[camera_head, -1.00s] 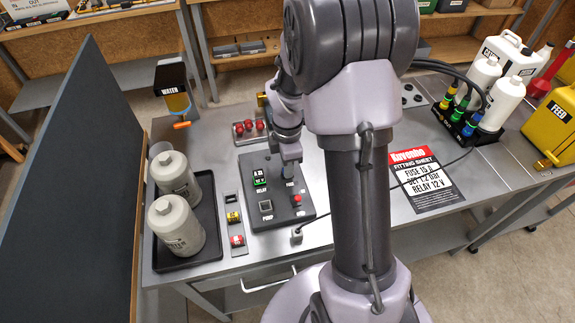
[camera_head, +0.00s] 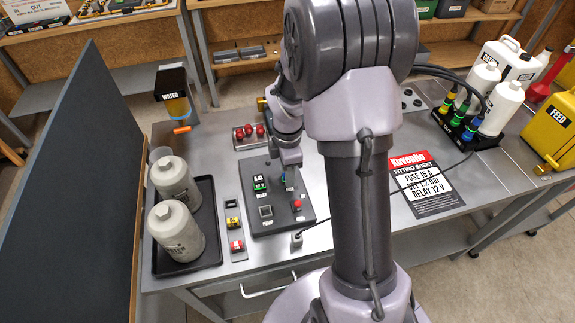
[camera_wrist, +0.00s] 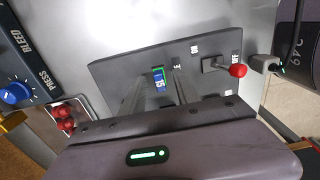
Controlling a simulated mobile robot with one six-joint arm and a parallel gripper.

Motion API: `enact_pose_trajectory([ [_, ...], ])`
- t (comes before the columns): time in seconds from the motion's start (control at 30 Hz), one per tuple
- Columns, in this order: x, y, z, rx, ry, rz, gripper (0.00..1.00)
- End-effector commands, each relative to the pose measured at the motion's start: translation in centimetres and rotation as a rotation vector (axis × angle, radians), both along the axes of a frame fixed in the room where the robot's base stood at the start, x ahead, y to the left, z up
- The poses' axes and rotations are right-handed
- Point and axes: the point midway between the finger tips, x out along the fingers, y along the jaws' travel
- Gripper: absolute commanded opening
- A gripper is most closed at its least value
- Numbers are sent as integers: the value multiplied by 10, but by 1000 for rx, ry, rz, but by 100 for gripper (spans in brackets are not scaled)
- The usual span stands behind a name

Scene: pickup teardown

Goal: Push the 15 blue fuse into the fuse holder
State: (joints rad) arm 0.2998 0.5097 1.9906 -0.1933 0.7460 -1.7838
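The blue fuse marked 15 (camera_wrist: 159,82) stands at the fuse spot of the dark panel (camera_wrist: 110,72), with a green edge around its top. How deep it sits in the holder cannot be told. My gripper (camera_wrist: 160,78) is over the panel with its fingers apart on either side of the fuse, and gaps show between. In the head view my gripper (camera_head: 291,164) is just above the panel (camera_head: 262,222), and a bit of the blue fuse (camera_head: 284,181) shows beside its tip. The holder itself is mostly hidden.
A red-tipped switch (camera_wrist: 236,70) stands right of the fuse in the wrist view. A green-lit relay (camera_head: 259,184) is left of my gripper. A tray of red parts (camera_head: 249,136) lies behind the panel. Spare yellow (camera_head: 233,222) and red (camera_head: 236,246) fuses sit to the left.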

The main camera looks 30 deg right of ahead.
Motion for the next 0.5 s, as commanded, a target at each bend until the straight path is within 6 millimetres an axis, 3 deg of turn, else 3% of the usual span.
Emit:
enact_pose_trajectory([
  [0.07,1,0,14,-1,-3,0,37],
  [0.3,1,0,95,-2,-6,0,37],
  [0.5,1,0,150,-1,-3,0,37],
])
